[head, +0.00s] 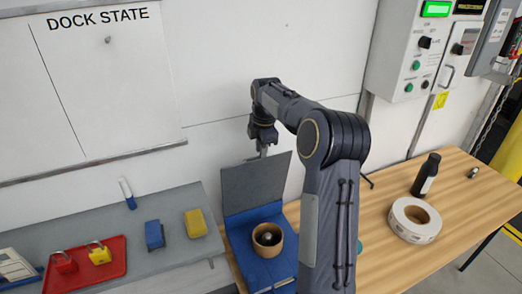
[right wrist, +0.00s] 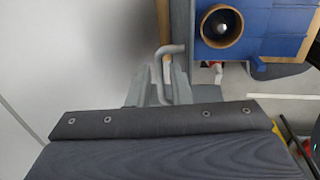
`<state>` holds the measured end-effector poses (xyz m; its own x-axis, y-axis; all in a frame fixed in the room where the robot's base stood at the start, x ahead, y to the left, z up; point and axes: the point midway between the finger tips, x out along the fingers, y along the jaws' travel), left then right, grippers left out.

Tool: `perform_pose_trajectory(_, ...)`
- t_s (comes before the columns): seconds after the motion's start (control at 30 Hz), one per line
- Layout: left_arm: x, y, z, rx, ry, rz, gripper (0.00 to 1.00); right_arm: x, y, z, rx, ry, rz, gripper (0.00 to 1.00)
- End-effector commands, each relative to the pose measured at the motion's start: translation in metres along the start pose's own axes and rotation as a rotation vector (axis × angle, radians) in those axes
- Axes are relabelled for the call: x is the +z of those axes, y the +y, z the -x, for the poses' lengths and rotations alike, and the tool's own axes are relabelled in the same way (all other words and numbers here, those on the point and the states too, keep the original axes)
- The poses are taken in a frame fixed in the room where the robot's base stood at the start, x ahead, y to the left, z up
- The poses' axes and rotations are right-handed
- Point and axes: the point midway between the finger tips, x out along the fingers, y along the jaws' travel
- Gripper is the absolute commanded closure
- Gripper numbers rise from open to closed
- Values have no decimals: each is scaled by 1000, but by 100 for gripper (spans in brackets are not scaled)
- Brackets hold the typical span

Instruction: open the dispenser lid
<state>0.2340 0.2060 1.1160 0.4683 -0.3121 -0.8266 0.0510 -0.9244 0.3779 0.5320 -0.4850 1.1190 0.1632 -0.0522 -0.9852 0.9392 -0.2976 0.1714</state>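The dispenser (head: 258,219) is a blue box on the wooden bench, and it also shows in the right wrist view (right wrist: 284,20). Its grey lid (head: 252,184) stands raised at the back, near the wall. A round tan roll or cup with a dark centre (head: 268,236) sits in the box. My right gripper (head: 263,152) is at the lid's upper edge. In the right wrist view its fingers (right wrist: 160,78) stand apart, with a bent grey handle (right wrist: 157,88) between them; contact is hard to tell. My left gripper is not in view.
A grey shelf (head: 183,262) at left holds a red tray (head: 115,268) with padlocks, and blue and yellow blocks. A white tape roll (head: 400,226) and a black bottle (head: 425,176) stand at right. The wall (head: 225,75) is close behind the lid.

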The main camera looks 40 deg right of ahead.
Motion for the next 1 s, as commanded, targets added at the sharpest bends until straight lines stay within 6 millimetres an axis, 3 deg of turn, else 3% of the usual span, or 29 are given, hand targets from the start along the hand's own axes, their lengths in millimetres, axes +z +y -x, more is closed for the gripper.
perform_pose_trajectory(0.13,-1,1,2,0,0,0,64,0,0,-11,0,0,-1,82)
perform_pose_trajectory(0.4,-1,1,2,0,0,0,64,0,0,-13,2,0,-1,82)
perform_pose_trajectory(0.57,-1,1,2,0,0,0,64,0,0,-13,2,0,-1,100)
perform_pose_trajectory(0.87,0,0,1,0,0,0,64,0,0,-13,4,0,0,100)
perform_pose_trajectory(1.0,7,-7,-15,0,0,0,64,0,-8,-17,32,0,0,100)
